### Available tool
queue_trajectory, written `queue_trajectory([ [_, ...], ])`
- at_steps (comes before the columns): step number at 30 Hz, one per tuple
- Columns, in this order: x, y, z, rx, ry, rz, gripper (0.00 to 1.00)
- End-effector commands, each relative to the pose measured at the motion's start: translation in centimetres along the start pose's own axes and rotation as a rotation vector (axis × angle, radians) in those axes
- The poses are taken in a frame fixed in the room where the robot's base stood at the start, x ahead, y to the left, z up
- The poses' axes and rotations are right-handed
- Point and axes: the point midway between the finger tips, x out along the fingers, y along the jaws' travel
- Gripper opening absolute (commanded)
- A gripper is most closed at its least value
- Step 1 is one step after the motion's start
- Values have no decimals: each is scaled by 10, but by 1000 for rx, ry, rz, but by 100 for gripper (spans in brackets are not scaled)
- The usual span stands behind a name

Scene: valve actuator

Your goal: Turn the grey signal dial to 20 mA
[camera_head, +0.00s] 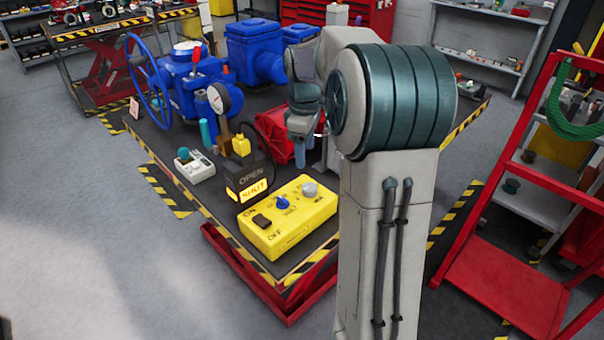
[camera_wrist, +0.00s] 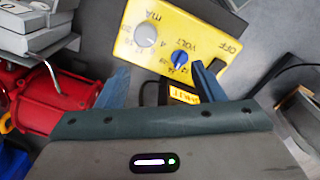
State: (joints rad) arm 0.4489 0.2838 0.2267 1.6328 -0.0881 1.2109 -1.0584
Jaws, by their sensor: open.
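The yellow control box (camera_head: 289,217) sits at the near corner of the dark lift table. The grey signal dial (camera_head: 309,190) is on its top, right of the blue knob (camera_head: 282,203); a dark rocker switch (camera_head: 262,221) is at the left. In the wrist view the grey dial (camera_wrist: 146,35) and blue knob (camera_wrist: 179,57) show upright on the panel, with mA and VOLT lettering. The exact dial setting is too small to read. My gripper (camera_wrist: 160,80) is open and empty, its blue fingers apart, short of the panel. In the head view my gripper (camera_head: 299,150) hangs behind the box.
A lit OPEN/SHUT indicator (camera_head: 251,183) stands left of the box. A red unit (camera_head: 280,135) lies close to my gripper. The blue valve (camera_head: 190,85) with handwheel and gauge stands farther back. A red cart (camera_head: 530,220) stands at the right.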

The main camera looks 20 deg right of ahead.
Motion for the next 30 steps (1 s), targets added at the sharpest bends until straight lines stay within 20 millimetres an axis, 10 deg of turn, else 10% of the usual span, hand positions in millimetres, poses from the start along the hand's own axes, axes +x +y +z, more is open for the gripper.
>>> queue_trajectory([
  [11, 18, 33, 5, -104, 8, -31, 62],
  [30, 133, 28, 4, -104, 8, -30, 62],
])
